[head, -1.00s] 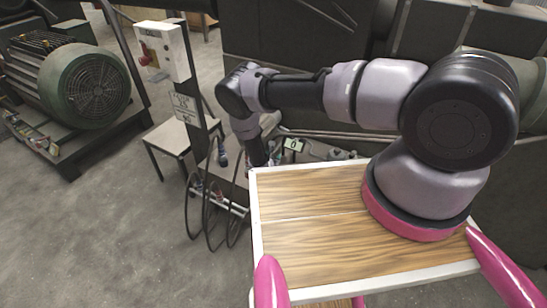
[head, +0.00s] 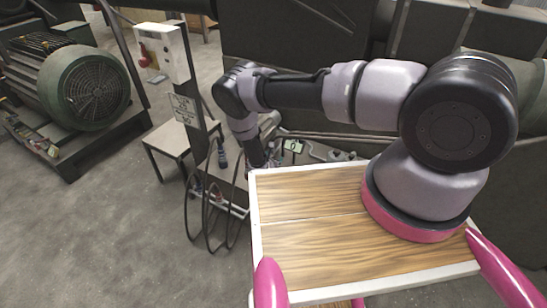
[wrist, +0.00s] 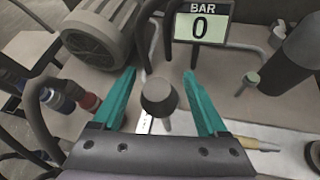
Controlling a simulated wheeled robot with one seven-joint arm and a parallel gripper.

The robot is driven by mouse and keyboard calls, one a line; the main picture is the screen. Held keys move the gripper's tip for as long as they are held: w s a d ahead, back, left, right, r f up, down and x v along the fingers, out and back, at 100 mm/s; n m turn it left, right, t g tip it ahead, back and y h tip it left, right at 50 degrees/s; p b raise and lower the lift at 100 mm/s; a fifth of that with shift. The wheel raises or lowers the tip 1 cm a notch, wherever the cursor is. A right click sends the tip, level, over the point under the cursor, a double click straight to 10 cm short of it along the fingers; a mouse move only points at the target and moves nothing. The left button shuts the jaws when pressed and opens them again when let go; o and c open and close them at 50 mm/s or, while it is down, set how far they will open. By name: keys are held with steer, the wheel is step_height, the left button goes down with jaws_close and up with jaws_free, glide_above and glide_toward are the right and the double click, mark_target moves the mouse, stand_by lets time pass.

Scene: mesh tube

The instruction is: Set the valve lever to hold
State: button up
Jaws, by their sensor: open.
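In the wrist view, my gripper (wrist: 159,76) is open, with teal fingers spread to either side of a dark round knob (wrist: 158,97). The knob appears to cap the valve lever, seen nearly end-on. A pale metal strip (wrist: 145,124) shows just below it; I cannot tell whether it is part of the lever. The fingers look apart from the knob, with a gap on both sides. No hold marking is readable. In the head view, my gripper's fingers and the lever are too small or hidden to make out.
A gauge display (wrist: 202,27) reading "BAR 0" stands beyond the fingers, and it also shows in the head view (head: 293,146). A grey ribbed motor (wrist: 97,30), a dark cylinder (wrist: 296,48) and pipes crowd the sides.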

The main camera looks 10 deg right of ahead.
steer(key=v, duration=0.9)
steer(key=shift+s+r, duration=0.2)
steer(key=shift+s, duration=0.1)
